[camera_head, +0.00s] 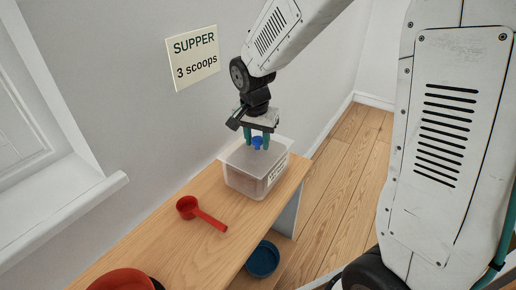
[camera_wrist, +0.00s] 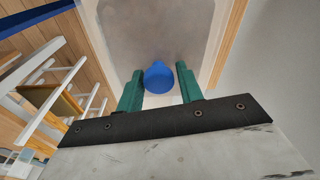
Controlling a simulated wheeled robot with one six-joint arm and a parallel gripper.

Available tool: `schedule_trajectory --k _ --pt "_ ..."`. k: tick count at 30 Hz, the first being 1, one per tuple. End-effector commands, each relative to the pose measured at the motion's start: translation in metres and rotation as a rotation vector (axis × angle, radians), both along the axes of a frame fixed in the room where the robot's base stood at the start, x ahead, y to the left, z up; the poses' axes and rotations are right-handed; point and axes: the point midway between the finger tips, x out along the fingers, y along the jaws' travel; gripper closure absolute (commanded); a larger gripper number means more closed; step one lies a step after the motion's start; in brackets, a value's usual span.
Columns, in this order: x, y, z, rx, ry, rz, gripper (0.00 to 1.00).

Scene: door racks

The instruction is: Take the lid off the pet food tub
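The pet food tub (camera_head: 250,181) is a clear plastic box with a pale label, standing at the far end of the wooden bench top. Its translucent lid (camera_wrist: 185,28) is on it, with a round blue knob (camera_wrist: 159,78) in the middle. The knob also shows in the head view (camera_head: 257,143). My gripper (camera_head: 257,141) is above the lid, pointing down, with green fingers. In the wrist view its fingers (camera_wrist: 159,85) stand open on either side of the knob, with a visible gap at each side.
A red scoop (camera_head: 200,212) lies on the bench top (camera_head: 176,248) in front of the tub. A red bowl (camera_head: 122,280) is at the near end. A blue bowl (camera_head: 263,259) sits lower, beside the bench. A wall sign (camera_head: 194,58) reads "SUPPER 3 scoops".

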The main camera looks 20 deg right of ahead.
Motion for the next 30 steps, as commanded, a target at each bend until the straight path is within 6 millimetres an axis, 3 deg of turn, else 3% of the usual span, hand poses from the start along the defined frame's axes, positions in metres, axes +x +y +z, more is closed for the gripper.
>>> schedule_trajectory --k 1,3,17,25,30 --pt "0.0 0.0 0.0 0.0 0.0 0.0 0.78" --pt "0.0 0.0 0.0 0.0 0.0 0.0 0.93" --pt "0.0 0.0 0.005 0.0 -0.001 0.0 0.93" --pt "0.001 0.0 0.038 0.0 -0.004 -0.001 0.93" --pt "-0.033 0.021 0.04 0.0 -0.002 0.005 0.93"
